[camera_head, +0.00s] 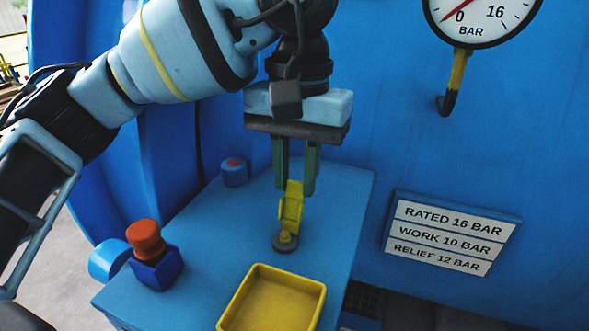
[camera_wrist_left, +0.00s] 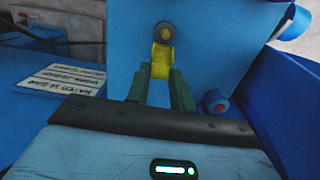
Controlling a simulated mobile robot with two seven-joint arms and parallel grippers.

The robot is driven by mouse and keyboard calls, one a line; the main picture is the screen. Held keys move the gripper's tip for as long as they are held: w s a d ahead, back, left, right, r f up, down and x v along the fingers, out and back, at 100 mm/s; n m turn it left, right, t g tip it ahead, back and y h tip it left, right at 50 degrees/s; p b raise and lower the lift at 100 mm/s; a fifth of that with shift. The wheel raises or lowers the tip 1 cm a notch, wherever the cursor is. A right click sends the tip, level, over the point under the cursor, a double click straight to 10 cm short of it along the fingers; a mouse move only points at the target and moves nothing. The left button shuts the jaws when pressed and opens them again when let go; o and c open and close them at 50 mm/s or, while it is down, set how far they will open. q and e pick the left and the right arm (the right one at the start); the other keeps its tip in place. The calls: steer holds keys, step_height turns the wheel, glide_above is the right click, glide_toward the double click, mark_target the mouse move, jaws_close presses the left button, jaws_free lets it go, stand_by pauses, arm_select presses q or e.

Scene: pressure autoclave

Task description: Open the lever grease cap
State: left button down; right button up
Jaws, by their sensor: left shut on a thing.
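The lever grease cap is a yellow lever (camera_head: 291,208) on a small round grey base (camera_head: 285,246) on the blue shelf. The lever stands up from the base. My left gripper (camera_head: 294,188) comes down from above and is shut on the upper end of the lever. In the left wrist view the lever (camera_wrist_left: 161,62) shows between the green fingers of the gripper (camera_wrist_left: 160,75), with the grey round base (camera_wrist_left: 164,32) beyond it. The fingers hide part of the lever's tip. My right gripper is not in view.
A yellow tray (camera_head: 270,297) sits at the front of the blue shelf (camera_head: 215,250). An orange-red knob on a blue block (camera_head: 146,240) stands at the left. A small blue cylinder with a red top (camera_head: 234,172) stands behind. A pressure gauge (camera_head: 480,15) and rating sign (camera_head: 450,235) are at the right.

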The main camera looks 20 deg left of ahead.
arm_select(q)
steer(key=shift+w+g+p, duration=0.55)
steer(key=shift+g, duration=0.55)
steer(key=shift+w+f+g+p, duration=0.3)
steer(key=shift+w+g, duration=0.1)
steer(key=shift+g, duration=0.2)
steer(key=shift+w+f+g, duration=0.25)
steer(key=shift+g, duration=0.35)
steer(key=shift+w+f+g, duration=0.35)
steer(key=shift+f+g, duration=0.05)
steer(key=shift+g, duration=0.4)
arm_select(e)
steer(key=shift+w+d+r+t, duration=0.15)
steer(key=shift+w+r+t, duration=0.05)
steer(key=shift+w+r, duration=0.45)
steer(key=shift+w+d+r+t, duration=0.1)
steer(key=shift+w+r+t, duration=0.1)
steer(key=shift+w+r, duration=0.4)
arm_select(q)
steer(key=shift+f, duration=0.1)
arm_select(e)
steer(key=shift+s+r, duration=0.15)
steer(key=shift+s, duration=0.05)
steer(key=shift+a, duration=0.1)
arm_select(q)
steer(key=c, duration=1.2)
jaws_free()
